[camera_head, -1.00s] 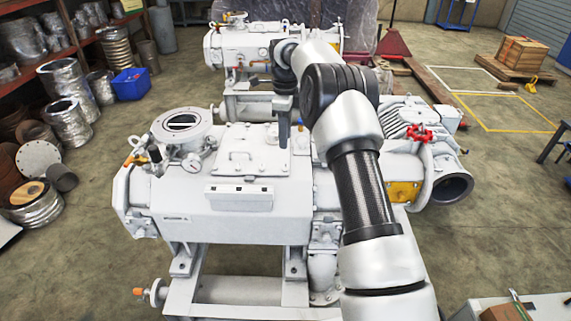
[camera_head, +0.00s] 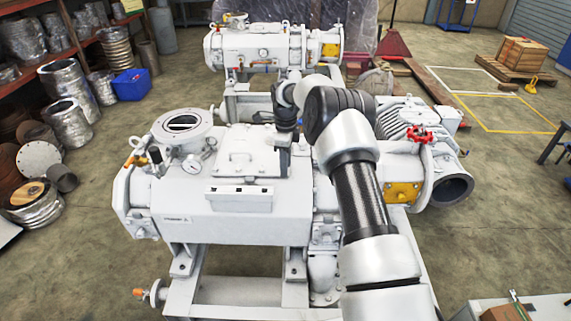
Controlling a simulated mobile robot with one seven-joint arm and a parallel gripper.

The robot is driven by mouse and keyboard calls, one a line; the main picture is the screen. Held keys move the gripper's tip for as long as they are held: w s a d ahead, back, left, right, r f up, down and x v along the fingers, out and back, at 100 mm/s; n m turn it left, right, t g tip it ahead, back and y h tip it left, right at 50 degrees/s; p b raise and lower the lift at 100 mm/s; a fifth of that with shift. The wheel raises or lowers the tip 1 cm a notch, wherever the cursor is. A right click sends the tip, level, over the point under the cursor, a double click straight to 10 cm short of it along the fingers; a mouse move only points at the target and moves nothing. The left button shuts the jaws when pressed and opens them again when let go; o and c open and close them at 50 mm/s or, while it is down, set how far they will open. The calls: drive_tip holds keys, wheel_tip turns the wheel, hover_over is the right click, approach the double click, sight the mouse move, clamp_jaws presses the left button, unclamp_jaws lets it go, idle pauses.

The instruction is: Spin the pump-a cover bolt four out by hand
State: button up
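The pump-a body (camera_head: 225,222) is the large light-grey machine in front. Its square cover (camera_head: 245,153) lies on top, with small bolts at its edges that are too small to tell apart. My gripper (camera_head: 282,142) points down at the far right corner of the cover, very low over it. The fingertips are small and dark, and the bolt under them is hidden. I cannot tell whether they touch or grip it.
A round port (camera_head: 183,122) and a gauge (camera_head: 191,167) stand left of the cover. A red handwheel (camera_head: 419,134) is to the right. A second pump (camera_head: 262,50) stands behind. A blue bin (camera_head: 131,83) sits by the left shelves. The floor at right is mostly open.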

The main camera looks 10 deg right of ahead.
clamp_jaws()
